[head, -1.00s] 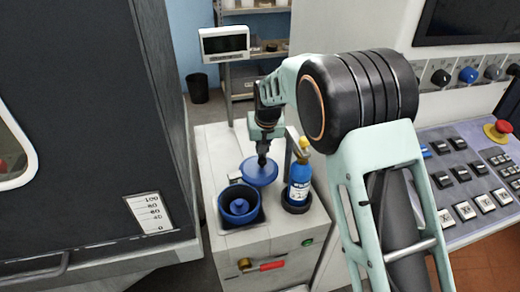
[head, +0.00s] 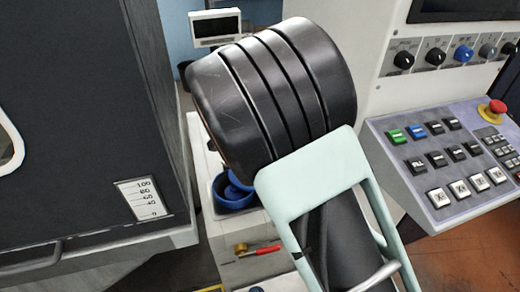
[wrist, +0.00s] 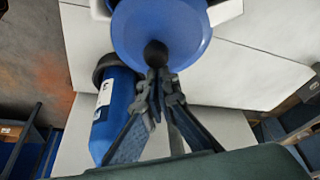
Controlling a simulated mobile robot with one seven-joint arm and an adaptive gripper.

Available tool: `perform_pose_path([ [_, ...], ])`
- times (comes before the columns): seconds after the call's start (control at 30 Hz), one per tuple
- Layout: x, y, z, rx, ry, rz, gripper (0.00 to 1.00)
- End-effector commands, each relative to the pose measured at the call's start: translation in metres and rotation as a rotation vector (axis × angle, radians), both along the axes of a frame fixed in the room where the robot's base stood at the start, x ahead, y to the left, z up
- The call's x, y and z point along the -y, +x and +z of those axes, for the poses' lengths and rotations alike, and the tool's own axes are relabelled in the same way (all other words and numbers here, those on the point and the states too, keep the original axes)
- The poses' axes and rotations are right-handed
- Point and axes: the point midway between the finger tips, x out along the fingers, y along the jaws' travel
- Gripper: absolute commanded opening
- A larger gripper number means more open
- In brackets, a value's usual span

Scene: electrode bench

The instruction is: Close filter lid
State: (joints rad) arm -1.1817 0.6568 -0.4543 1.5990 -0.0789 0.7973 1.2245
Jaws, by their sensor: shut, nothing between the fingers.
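The blue filter lid (wrist: 160,25) is a round disc at the top of the wrist view, with a small black knob (wrist: 155,53) at its near edge. My gripper (wrist: 158,78) is shut and empty, its fingertips close by the knob; I cannot tell whether they touch it. In the head view my arm hides the gripper and the lid. The blue filter housing (head: 232,196) shows only partly there, in the white bench unit beside my arm. Whether the lid rests on the housing cannot be seen.
A dark cabinet (head: 70,100) stands left, and a button console (head: 440,160) right.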

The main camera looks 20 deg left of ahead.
Motion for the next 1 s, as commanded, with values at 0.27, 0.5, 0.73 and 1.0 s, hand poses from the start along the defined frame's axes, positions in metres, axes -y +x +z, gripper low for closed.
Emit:
perform_pose_path([
  [0.27, -0.004, -0.027, 0.001, 0.001, -0.002, -0.25, 0.0],
  [0.5, -0.011, -0.044, 0.0, 0.0, 0.0, -0.427, 0.0],
  [0.73, -0.016, -0.054, 0.0, 0.0, 0.002, -0.452, 0.0],
  [1.0, -0.018, -0.059, 0.0, 0.0, 0.002, -0.452, 0.0],
])
